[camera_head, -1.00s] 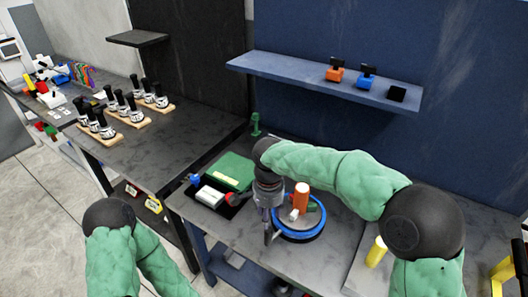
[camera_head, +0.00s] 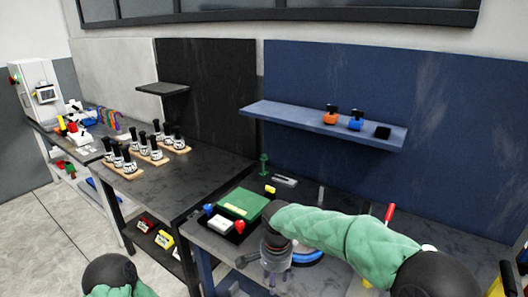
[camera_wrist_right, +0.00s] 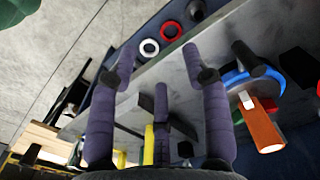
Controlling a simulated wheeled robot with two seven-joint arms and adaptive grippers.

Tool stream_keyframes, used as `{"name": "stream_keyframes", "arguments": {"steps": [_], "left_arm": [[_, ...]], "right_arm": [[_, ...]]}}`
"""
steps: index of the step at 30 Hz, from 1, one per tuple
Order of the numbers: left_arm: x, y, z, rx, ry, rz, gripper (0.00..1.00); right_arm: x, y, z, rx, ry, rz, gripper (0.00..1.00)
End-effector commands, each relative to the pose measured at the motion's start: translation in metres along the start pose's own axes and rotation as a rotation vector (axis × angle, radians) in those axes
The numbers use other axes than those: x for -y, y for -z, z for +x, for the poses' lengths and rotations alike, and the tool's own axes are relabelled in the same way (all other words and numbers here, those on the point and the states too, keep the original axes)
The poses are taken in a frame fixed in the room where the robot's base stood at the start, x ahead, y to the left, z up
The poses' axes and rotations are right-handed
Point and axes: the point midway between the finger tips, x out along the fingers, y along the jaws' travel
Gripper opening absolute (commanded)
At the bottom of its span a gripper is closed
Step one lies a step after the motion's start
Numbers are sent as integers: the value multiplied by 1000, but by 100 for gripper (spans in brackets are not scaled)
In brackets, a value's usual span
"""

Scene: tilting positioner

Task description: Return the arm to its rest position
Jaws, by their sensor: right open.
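My right arm, in a green padded sleeve, reaches in from the right over the workbench in the head view. Its gripper (camera_head: 274,274) hangs down at the left edge of the blue-ringed positioner (camera_head: 310,259), which the arm partly hides. In the wrist view the purple fingers of the right gripper (camera_wrist_right: 160,76) are spread, with nothing between them. The positioner's blue ring (camera_wrist_right: 235,78) and an orange cylinder (camera_wrist_right: 262,130) lie to their right, apart from the fingers. Of my left arm only the elbow shows at the lower left; its gripper is out of view.
A blue wall shelf (camera_head: 290,115) holds orange, blue and black pieces. A dark side table (camera_head: 165,185) bears black-handled tools on wooden racks.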

Motion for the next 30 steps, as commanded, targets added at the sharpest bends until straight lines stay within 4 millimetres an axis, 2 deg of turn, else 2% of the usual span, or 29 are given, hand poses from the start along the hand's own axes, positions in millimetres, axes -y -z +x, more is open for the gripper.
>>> {"name": "stream_keyframes", "arguments": {"steps": [8, 14, 17, 20, 24, 27, 30], "left_arm": [[0, 2, 0, -4, 0, 0, 84], [0, 1, 0, -3, 0, 0, 84], [0, 2, 0, -3, 0, 0, 84], [0, 2, 0, -3, 0, 0, 84], [0, 2, 0, -3, 0, 0, 84], [0, 2, 0, -3, 0, 0, 84], [0, 2, 0, -3, 0, 0, 84]], "right_arm": [[-5, 0, 54, 56, 24, -85, 49], [-16, -5, 109, 110, 64, -171, 49], [-27, -10, 144, 140, 94, -219, 49], [-45, -19, 186, 175, 135, -275, 49], [-82, -40, 250, 205, 211, -354, 49], [-112, -59, 286, 202, 260, -401, 49], [-142, -77, 311, 184, 292, -440, 49]]}}
